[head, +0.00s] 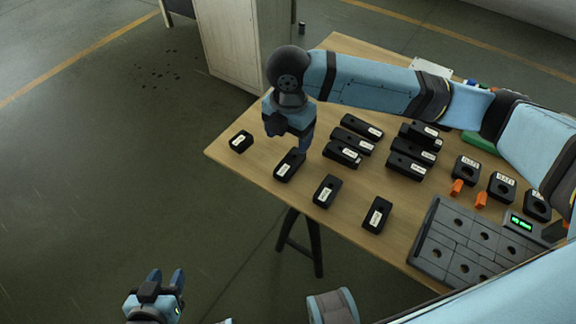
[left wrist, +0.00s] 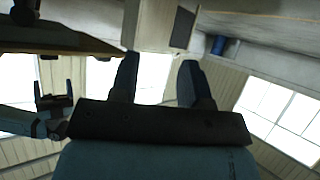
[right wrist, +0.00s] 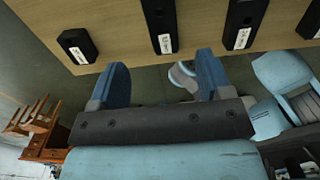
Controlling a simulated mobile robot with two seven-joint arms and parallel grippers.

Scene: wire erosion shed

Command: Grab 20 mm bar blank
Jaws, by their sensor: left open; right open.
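Several black labelled blocks lie on the wooden table; the labels are too small to read, so I cannot tell which is the 20 mm bar blank. In the head view a front row holds a small block (head: 240,142), then longer blocks (head: 289,165), (head: 327,191) and (head: 377,215). My right gripper (head: 303,143) is open and empty, close above the second block. The right wrist view shows its spread fingers (right wrist: 162,68) with blocks (right wrist: 77,46), (right wrist: 162,28) beyond them. My left gripper (head: 160,283) is open and empty, low and off the table.
More labelled blocks (head: 362,127), (head: 412,150) lie in two groups farther back on the table (head: 250,178). Square blocks with holes (head: 466,170), orange pieces (head: 457,187), a grey compartmented fixture (head: 430,255) and a green display (head: 521,222) are at right. A cabinet (head: 228,42) stands behind.

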